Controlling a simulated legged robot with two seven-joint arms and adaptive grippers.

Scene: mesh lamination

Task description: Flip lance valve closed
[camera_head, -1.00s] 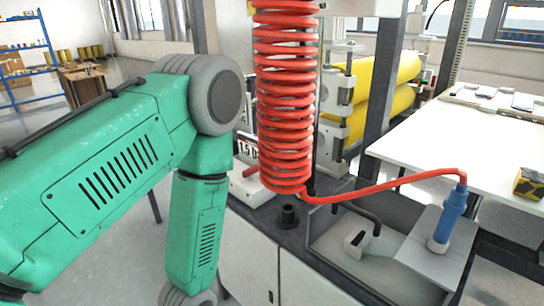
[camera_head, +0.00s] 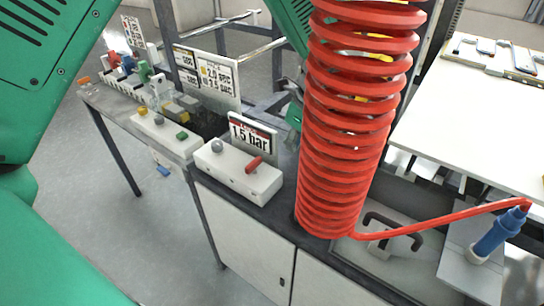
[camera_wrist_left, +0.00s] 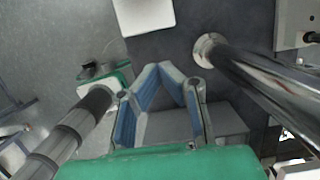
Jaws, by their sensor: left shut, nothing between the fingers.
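A white box with a red lever (camera_head: 254,164) and a grey round knob (camera_head: 217,145) stands on the dark bench top, in front of a "1.5 bar" sign (camera_head: 252,133). I cannot tell for sure which fitting is the lance valve. A blue lance (camera_head: 500,232) on the red hose stands tilted in a holder at the right. My left gripper (camera_head: 291,88) is behind the box and sign, partly hidden by the red coil (camera_head: 345,120). In the left wrist view its blue-padded fingers (camera_wrist_left: 163,67) meet at the tips, with nothing between them. My right gripper is not in view.
The hanging red coil stands close to the right of the box. Another white box with coloured knobs (camera_head: 165,135) and a sign with seconds values (camera_head: 215,75) stand to the left. A white table (camera_head: 470,120) is at the right.

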